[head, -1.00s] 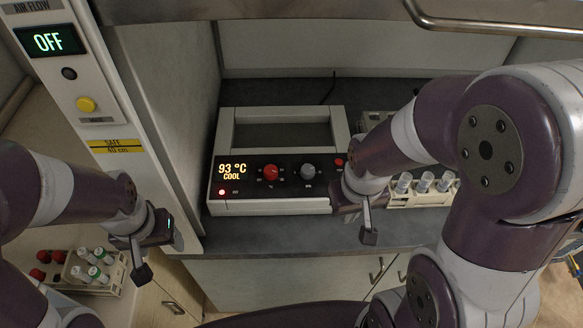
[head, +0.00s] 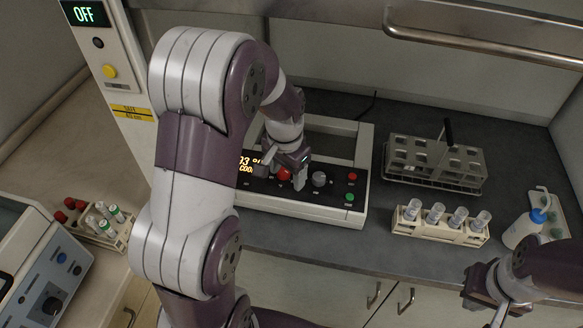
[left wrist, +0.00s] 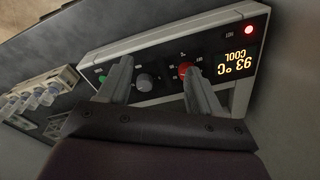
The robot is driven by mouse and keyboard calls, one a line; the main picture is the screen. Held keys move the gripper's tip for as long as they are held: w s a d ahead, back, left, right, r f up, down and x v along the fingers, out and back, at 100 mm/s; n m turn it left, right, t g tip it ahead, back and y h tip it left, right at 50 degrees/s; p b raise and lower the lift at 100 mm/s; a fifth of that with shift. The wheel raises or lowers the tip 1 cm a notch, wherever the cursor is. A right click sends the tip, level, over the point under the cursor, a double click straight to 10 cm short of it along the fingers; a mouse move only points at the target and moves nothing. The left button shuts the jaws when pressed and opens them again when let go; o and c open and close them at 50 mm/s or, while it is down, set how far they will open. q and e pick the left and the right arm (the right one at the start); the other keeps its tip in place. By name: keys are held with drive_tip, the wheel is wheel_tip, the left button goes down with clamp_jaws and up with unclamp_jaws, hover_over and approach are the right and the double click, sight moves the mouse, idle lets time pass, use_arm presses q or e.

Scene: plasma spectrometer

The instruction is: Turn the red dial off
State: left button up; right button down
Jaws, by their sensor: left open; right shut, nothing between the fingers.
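The red dial (head: 284,174) is on the dark front panel of the instrument (head: 300,206) on the counter. The display beside it, partly hidden by my arm in the head view, reads 93 °C COOL, upside down in the left wrist view. My left gripper (head: 283,167) is open just above the panel at the red dial. In the left wrist view, one fingertip of the open gripper (left wrist: 156,66) overlaps the edge of the red dial (left wrist: 184,69); contact cannot be told. The other finger is beyond the grey knob (left wrist: 144,82). My right gripper (head: 488,299) is shut and empty at the lower right.
The grey knob (head: 319,179), a red button (head: 352,176) and a green button (head: 349,197) lie right of the dial. A vial rack (head: 441,231), a metal rack (head: 437,180) and a bottle (head: 525,229) stand further right. A red indicator (left wrist: 248,30) is lit.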

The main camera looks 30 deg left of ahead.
sight(285, 170)
use_arm(q)
drive_tip(key=w+a+r+m, duration=0.2)
drive_tip(key=w+a+m, duration=0.3)
drive_tip(key=w+m, duration=0.35)
wheel_tip(285, 170, down, 12)
drive_tip(key=p, duration=0.3)
drive_tip(key=shift+r, duration=0.2)
drive_tip(key=shift+s+f, duration=0.1)
drive_tip(key=shift+f, duration=0.15)
drive_tip(key=c, duration=1.1)
